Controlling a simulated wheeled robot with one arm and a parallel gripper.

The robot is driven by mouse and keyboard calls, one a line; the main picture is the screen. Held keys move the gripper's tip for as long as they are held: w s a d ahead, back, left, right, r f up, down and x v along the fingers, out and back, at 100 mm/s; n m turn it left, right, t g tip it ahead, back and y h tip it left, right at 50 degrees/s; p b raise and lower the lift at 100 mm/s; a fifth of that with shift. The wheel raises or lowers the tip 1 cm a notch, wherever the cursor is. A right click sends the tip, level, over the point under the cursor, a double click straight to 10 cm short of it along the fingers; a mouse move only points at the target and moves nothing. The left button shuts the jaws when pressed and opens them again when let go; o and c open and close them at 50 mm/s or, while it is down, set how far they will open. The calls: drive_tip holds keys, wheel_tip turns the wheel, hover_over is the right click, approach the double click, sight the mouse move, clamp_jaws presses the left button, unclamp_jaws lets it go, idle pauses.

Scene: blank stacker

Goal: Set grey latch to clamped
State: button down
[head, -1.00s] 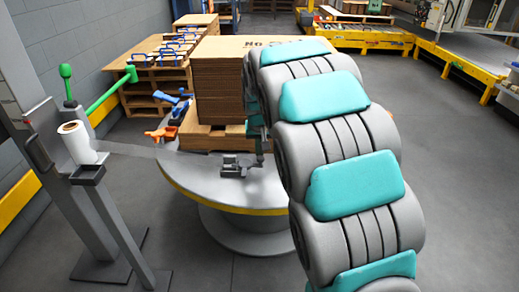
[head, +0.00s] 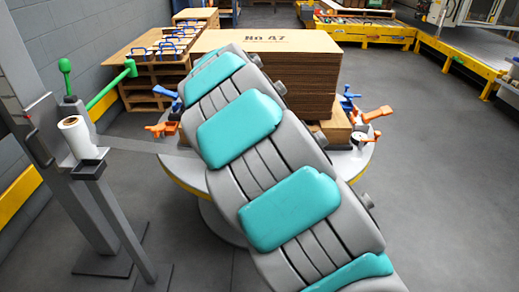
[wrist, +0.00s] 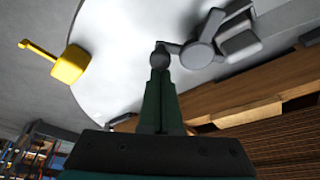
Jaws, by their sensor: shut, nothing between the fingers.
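The grey latch (wrist: 200,53) is on the pale round table in the wrist view, with a grey block, a round hub and a short arm ending in a dark ball knob (wrist: 161,58). My gripper (wrist: 160,74) points at the knob. Its green fingers are together with nothing between them. The fingertips overlap the knob in the picture; I cannot tell whether they touch it. In the head view my arm hides both the latch and my gripper.
A tall cardboard stack (head: 300,75) stands on the round table (head: 185,170). Orange (head: 375,114) and blue (head: 347,100) clamps sit right of it, with others to the left. A yellow lever piece (wrist: 68,66) shows in the wrist view. A post with a white roll (head: 78,138) stands left.

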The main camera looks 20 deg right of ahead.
drive_tip(key=m, duration=0.1)
drive_tip(key=a+m+g, duration=0.1)
drive_tip(key=m, duration=0.2)
drive_tip(key=shift+s+a+h, duration=0.25)
drive_tip(key=shift+s+h, duration=0.05)
drive_tip(key=shift+s, duration=0.1)
drive_tip(key=shift+s+a, duration=0.15)
drive_tip(key=shift+a, duration=0.45)
drive_tip(key=shift+d, duration=0.15)
drive_tip(key=shift+s+d, duration=0.1)
drive_tip(key=shift+d, duration=0.5)
drive_tip(key=d, duration=0.2)
drive_tip(key=shift+d, duration=0.35)
drive_tip(key=w+v, duration=0.1)
drive_tip(key=v, duration=0.9)
drive_tip(key=shift+a, duration=0.1)
